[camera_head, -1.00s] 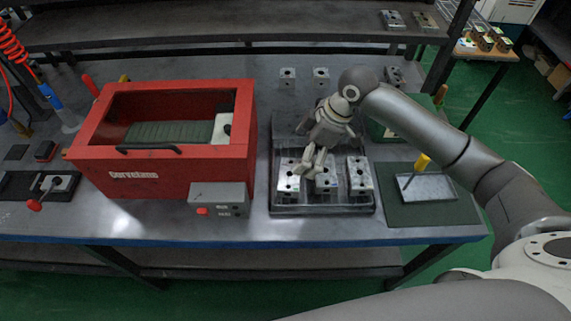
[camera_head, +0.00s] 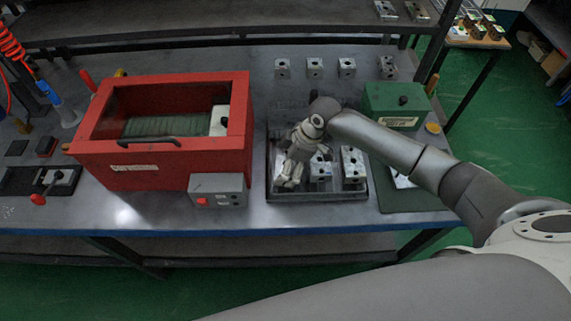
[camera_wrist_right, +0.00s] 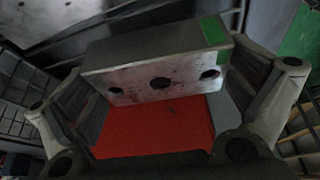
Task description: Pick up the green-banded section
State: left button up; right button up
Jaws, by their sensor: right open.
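My right gripper (camera_head: 289,182) is over the left end of the dark tray (camera_head: 318,199). It hides most of what stands there. In the right wrist view a grey metal block with a green band (camera_wrist_right: 160,75) lies between the two open fingers of the right gripper (camera_wrist_right: 165,105). The green band (camera_wrist_right: 213,30) is near its right end, and its face shows several dark holes. I cannot tell if either finger touches it. In the head view a middle block (camera_head: 320,168) and a right block (camera_head: 353,165) stand in the tray. My left gripper is not in view.
A red box (camera_head: 160,175) with a window stands left of the tray, with a grey switch box (camera_head: 217,190) in front. Several metal blocks (camera_head: 314,68) stand behind. A green case (camera_head: 394,104) is at the back right, and a dark mat (camera_head: 400,200) lies right of the tray.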

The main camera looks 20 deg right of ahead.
jog(key=shift+r, duration=0.1)
jog(key=c, duration=1)
